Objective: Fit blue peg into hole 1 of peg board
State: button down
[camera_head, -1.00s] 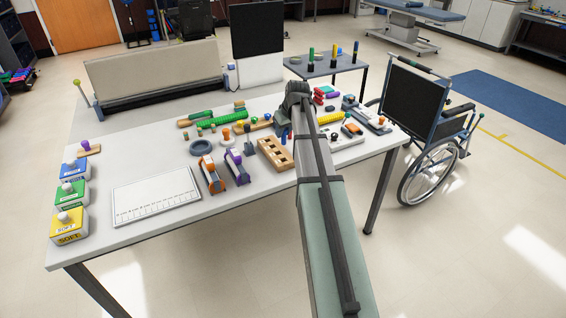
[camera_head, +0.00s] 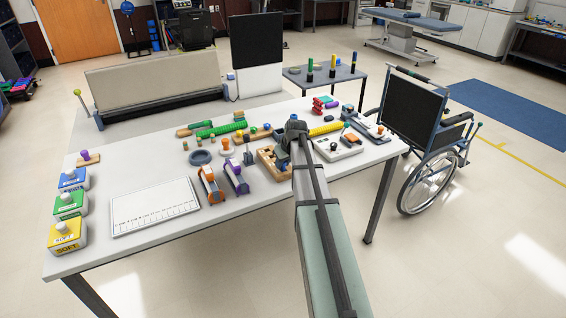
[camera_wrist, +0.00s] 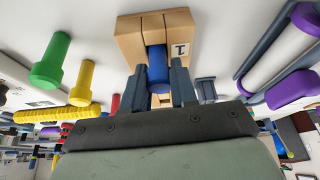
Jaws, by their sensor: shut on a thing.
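The wooden peg board (camera_head: 265,158) lies on the white table, partly hidden behind my arm in the head view. In the wrist view the board (camera_wrist: 130,42) is straight ahead of the fingertips, with a label "1" on its right side. My gripper (camera_wrist: 160,88) is shut on the blue peg (camera_wrist: 158,66), which sits between the two fingers. The peg's far end meets the board beside the label; I cannot tell whether it is in the hole. In the head view my gripper (camera_head: 284,162) is over the board's right part, and the peg is mostly hidden.
Orange (camera_head: 211,186) and purple (camera_head: 237,177) clamp-like devices stand left of the board. A grey ring (camera_head: 200,157) and a white box with controls (camera_head: 338,148) are nearby.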

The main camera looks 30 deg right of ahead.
jog(key=shift+f, duration=0.15)
jog(key=c, duration=0.9)
grip_release()
jog(key=v, duration=1.2)
